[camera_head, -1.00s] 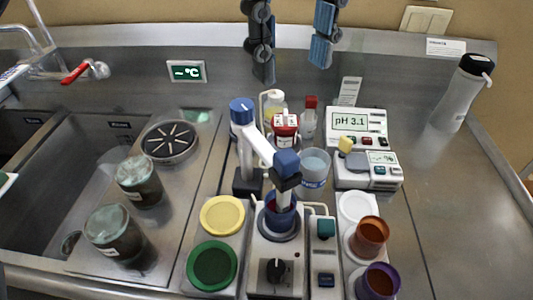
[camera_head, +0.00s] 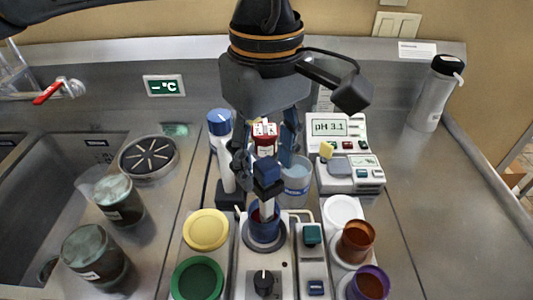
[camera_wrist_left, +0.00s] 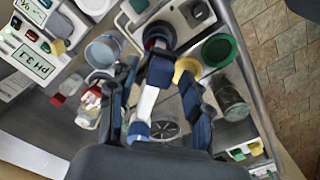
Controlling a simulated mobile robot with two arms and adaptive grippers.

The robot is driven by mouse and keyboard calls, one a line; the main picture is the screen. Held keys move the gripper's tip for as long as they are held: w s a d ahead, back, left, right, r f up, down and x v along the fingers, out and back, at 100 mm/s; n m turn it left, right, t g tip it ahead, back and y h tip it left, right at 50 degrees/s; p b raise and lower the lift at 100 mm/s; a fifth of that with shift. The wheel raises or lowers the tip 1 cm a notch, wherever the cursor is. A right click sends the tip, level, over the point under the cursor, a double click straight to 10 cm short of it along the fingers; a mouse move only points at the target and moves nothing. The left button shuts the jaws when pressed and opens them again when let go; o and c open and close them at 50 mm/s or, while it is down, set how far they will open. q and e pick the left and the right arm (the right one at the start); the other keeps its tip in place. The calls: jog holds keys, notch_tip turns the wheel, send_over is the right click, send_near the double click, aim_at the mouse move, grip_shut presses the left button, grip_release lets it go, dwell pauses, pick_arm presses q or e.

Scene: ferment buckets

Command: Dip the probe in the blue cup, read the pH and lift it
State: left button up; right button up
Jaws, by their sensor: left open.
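The probe (camera_head: 267,173) has a dark blue head and stands upright on a white swing arm from a blue-capped post (camera_head: 220,122). Its lower end is inside the blue cup (camera_head: 263,228), which sits on the stirrer base; how deep it reaches is hidden. The pH meter (camera_head: 330,127) shows pH 3.1. My left gripper (camera_head: 264,160) is open above the probe, its fingers on either side of the probe head. In the left wrist view, the probe head (camera_wrist_left: 160,70) shows between the spread fingers (camera_wrist_left: 158,100). The blue cup (camera_wrist_left: 158,36) lies beyond it. My right gripper is not in view.
Brown (camera_head: 356,243) and purple (camera_head: 370,284) cups stand right. The right counter is mostly free.

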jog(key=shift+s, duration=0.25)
pick_arm(q)
grip_shut()
notch_tip(320, 180, up, 6)
jog(key=p, duration=0.3)
jog(key=shift+p, duration=0.4)
jog(key=shift+w, duration=0.1)
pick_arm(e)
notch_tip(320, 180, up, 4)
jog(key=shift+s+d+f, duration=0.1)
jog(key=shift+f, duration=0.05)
pick_arm(q)
jog(key=shift+r, duration=0.1)
jog(key=shift+c, duration=1.2)
grip_release()
jog(key=shift+o, duration=1.2)
